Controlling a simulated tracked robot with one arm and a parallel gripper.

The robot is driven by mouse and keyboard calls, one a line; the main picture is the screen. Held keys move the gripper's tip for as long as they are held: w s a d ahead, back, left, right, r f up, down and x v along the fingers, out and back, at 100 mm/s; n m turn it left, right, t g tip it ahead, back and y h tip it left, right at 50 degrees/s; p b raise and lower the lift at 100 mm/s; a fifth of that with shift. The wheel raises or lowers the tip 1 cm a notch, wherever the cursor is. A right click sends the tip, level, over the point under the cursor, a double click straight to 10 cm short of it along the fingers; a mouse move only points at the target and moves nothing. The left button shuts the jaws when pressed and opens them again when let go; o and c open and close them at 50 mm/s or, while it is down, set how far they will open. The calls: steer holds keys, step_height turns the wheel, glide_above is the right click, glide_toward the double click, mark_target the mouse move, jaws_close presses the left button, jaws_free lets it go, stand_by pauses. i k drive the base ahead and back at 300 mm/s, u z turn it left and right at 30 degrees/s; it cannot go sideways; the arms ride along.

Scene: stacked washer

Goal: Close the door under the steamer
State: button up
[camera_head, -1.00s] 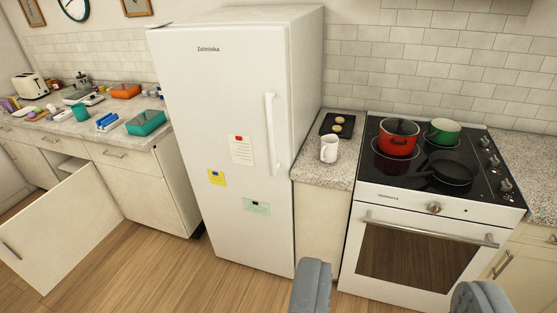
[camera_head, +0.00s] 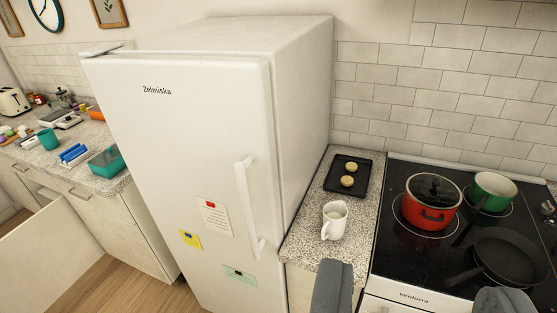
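An open cream cabinet door (camera_head: 50,248) swings out from the lower cabinets at the far left, and its lower part is cut off by the frame. I cannot tell which item on the left counter (camera_head: 108,186) is the steamer. My gripper (camera_head: 418,298) shows as two grey fingers at the bottom right edge, spread wide apart with nothing between them. It is in front of the stove area, far to the right of the open door.
A tall white fridge (camera_head: 200,130) stands between the left counter and the stove (camera_head: 400,255). A red pot (camera_head: 430,205), green pot (camera_head: 492,190), black pan (camera_head: 508,257), white mug (camera_head: 334,220) and tray (camera_head: 350,172) are on the right. Wooden floor shows lower left.

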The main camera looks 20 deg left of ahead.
mark_target(41, 259)
steer(key=z, duration=0.05)
steer(key=i, duration=0.45)
steer(key=u, duration=2.6)
steer(key=i, duration=2.65)
steer(key=z, duration=0.3)
